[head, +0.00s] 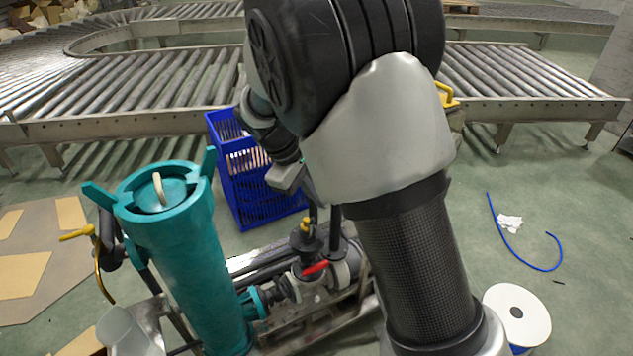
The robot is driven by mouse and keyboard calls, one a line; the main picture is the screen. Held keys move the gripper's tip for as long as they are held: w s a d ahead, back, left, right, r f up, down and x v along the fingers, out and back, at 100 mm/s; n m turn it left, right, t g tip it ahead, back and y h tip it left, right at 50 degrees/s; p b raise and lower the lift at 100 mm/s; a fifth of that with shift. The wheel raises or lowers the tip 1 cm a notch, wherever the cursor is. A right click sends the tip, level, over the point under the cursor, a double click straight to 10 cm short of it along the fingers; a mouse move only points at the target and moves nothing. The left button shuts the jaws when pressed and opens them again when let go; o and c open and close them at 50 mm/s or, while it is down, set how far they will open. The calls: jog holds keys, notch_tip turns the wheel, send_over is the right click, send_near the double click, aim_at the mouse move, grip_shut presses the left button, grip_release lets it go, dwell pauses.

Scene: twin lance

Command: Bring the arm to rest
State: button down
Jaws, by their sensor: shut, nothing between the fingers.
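My arm rises from the bottom right of centre in the head view and folds over at the top, large and close to the camera. My gripper (290,180) shows small and partly hidden behind the arm, left of the upper link. It is shut and I see nothing held in it. It appears in front of the blue crate (258,209) and above the pump assembly, apart from both as far as I can tell.
A teal cylindrical filter housing (192,262) stands close at the left, with pipes and a red-handled valve (314,268) beside it. A roller conveyor (130,91) spans the back. A white spool (516,314) and blue hose (520,252) lie right. Floor around them is mostly clear.

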jog(key=s+d+r+m+t+y, duration=0.1)
jog(key=s+d+r+m+y, duration=0.2)
jog(key=s+r, duration=0.35)
jog(key=s+d+r+m+y, duration=0.1)
jog(key=s+d+r+m, duration=0.2)
jog(key=s+d+r, duration=0.35)
jog(key=s+d+r+m+t, duration=0.25)
jog(key=s+r+m, duration=0.2)
jog(key=s, duration=0.65)
notch_tip(320, 180, up, 13)
jog(key=p, duration=1.3)
jog(key=shift+w+a+y+p, duration=0.3)
jog(key=shift+p, duration=0.1)
jog(key=shift+m, duration=0.25)
